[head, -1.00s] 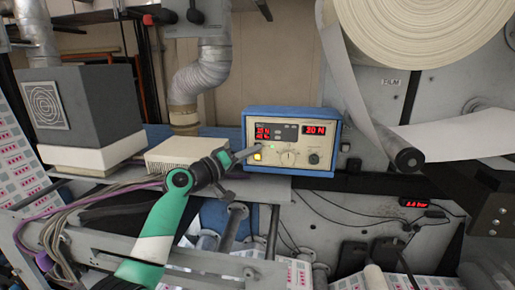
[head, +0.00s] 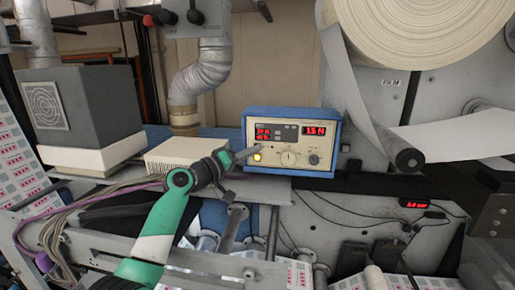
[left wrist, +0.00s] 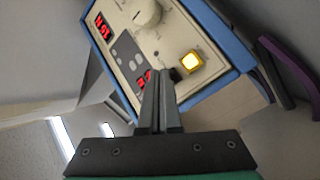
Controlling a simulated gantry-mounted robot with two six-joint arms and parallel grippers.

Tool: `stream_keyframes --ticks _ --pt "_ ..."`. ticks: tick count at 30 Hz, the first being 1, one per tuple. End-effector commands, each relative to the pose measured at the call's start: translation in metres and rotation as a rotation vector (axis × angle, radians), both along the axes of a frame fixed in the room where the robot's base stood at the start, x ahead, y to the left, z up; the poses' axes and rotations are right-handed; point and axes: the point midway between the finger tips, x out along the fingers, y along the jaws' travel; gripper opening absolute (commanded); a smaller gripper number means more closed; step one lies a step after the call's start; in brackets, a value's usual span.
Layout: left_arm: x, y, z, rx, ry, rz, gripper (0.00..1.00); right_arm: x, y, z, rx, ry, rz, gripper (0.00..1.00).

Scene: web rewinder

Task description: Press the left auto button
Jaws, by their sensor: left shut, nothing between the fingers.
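The blue control box (head: 290,111) with a cream front panel stands on a ledge at the middle of the head view. Its lit yellow square button (head: 257,156) is at the panel's lower left, and it also shows in the left wrist view (left wrist: 191,62). Red digits light the displays, with the right display (head: 314,129) reading about 1.5 N. My left gripper (head: 256,149) is shut and empty, its tips in front of the panel's left part, close to the yellow button. In the left wrist view the fingertips (left wrist: 160,75) cover part of a red display. Contact cannot be told. My right gripper is not in view.
A cream box (head: 185,153) sits left of the control box. A large roll of film (head: 410,35) and a roller (head: 408,159) are at the right. Cables (head: 70,215) run along the left, and a metal rail crosses below.

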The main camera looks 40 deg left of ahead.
Motion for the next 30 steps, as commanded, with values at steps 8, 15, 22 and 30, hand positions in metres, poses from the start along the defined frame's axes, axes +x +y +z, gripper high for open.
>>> stream_keyframes --ticks 8,15,22,30 --pt "-0.010 -0.006 0.000 -0.001 0.001 0.002 0.00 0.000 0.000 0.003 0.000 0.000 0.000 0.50" --pt "-0.011 -0.006 0.000 0.000 0.000 0.001 0.00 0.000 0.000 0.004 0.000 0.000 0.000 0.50" --pt "-0.030 -0.018 0.001 0.002 0.000 0.000 0.00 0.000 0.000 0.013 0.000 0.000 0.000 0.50" --pt "-0.056 -0.034 0.002 0.000 -0.001 0.001 0.00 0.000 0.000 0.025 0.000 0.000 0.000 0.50"
